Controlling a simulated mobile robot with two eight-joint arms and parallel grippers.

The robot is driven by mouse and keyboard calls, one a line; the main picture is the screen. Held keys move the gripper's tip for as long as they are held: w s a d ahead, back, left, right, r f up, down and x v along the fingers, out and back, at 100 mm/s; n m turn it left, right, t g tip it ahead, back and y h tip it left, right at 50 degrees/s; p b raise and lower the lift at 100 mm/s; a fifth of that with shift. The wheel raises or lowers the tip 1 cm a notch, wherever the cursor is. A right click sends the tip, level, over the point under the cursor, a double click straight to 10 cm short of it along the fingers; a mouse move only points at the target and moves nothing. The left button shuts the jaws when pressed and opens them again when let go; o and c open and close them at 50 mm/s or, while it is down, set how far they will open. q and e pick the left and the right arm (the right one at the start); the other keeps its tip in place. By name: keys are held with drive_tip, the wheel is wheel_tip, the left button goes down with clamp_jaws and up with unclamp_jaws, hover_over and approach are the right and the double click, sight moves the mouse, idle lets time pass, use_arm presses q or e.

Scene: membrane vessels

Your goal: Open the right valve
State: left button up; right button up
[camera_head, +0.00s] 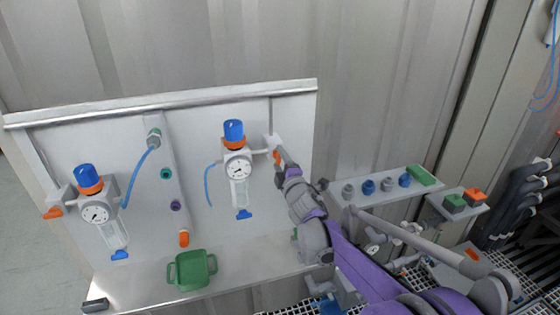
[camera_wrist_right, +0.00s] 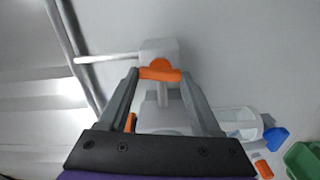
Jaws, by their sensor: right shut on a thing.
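The right valve's orange handle (camera_head: 277,157) is on a white block to the right of the right pressure regulator (camera_head: 238,170), which has a blue knob and a round gauge. My right gripper (camera_head: 281,160) reaches it from the right and partly hides it. In the wrist view the orange handle (camera_wrist_right: 160,74) lies crosswise between the fingertips of my right gripper (camera_wrist_right: 159,77), which is shut on it. The white valve block (camera_wrist_right: 160,50) is just beyond. The left regulator (camera_head: 97,212) has its own orange handle (camera_head: 53,213) at its left. My left gripper is not in view.
A green tray (camera_head: 192,285) stands on the ledge below the panel. A shelf (camera_head: 375,200) with several blue and grey fittings is at the right, behind my right arm.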

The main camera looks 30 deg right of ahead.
drive_tip(key=o, duration=1.4)
drive_tip(key=shift+s+a+f, duration=0.1)
drive_tip(key=shift+s, duration=0.5)
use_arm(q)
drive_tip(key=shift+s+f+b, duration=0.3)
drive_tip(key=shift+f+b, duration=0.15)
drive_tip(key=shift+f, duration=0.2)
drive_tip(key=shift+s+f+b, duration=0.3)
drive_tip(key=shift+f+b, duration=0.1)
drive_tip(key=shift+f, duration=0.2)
use_arm(e)
drive_tip(key=v, duration=0.9)
drive_tip(key=shift+s, duration=0.35)
